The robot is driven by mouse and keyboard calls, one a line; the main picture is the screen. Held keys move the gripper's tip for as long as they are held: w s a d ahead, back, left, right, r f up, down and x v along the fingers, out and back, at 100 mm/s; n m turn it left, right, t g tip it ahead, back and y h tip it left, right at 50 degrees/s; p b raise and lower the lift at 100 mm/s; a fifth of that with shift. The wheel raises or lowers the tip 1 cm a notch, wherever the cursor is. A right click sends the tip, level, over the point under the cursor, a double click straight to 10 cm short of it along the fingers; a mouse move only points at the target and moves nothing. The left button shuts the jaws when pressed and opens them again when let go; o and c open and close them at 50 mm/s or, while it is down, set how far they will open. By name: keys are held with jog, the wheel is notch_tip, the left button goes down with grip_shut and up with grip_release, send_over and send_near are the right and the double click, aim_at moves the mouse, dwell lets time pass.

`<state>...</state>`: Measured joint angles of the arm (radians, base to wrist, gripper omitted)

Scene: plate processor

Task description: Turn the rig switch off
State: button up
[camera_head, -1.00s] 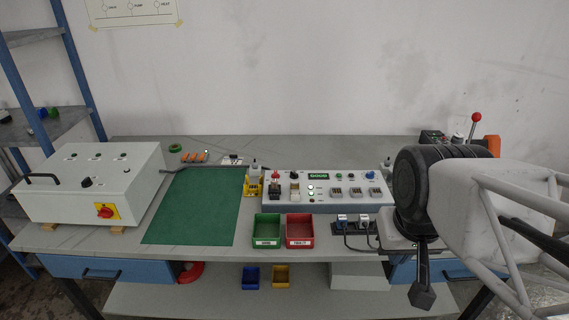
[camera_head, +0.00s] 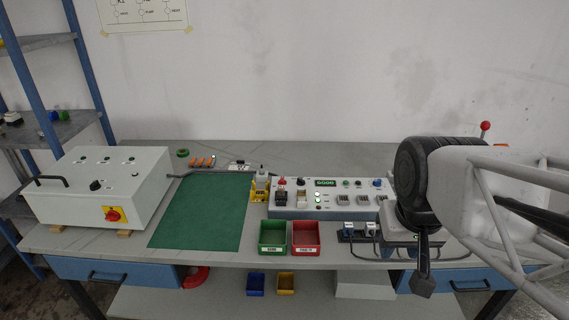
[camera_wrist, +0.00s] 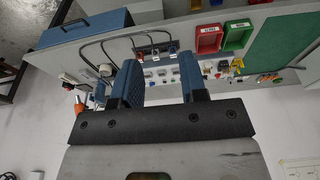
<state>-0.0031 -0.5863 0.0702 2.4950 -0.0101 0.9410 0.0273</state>
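The name "rig switch" is not readable on anything here. A red rotary switch on a yellow plate (camera_head: 113,215) sits on the front of the white box (camera_head: 62,209) at the left of the bench. The grey-white console (camera_head: 345,214) in the middle carries a lit green display (camera_head: 325,183), small knobs and several switches. My gripper (camera_head: 424,283) hangs at the right, in front of the console's right end and far from the white box. In the wrist view my gripper (camera_wrist: 162,78) has its two blue fingers apart, with nothing between them.
A green mat (camera_head: 198,212) lies clear between box and console. A green bin (camera_head: 273,237) and a red bin (camera_head: 306,238) stand before the console. Plugs with cables (camera_head: 360,230) lie right of them. A red-knobbed lever (camera_head: 485,127) rises behind my arm.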

jog(key=w+a+r, duration=0.2)
jog(key=w+a, duration=0.1)
jog(key=w, duration=1.1)
jog(key=g, duration=0.3)
send_over(283, 179)
notch_tip(283, 179, down, 19)
jog(key=shift+r, duration=0.1)
jog(key=shift+w+a+f, duration=0.1)
jog(key=shift+a+f, duration=0.05)
jog(key=shift+f, duration=0.05)
jog(key=shift+f, duration=0.15)
jog(key=shift+f, duration=3.75)
grip_shut()
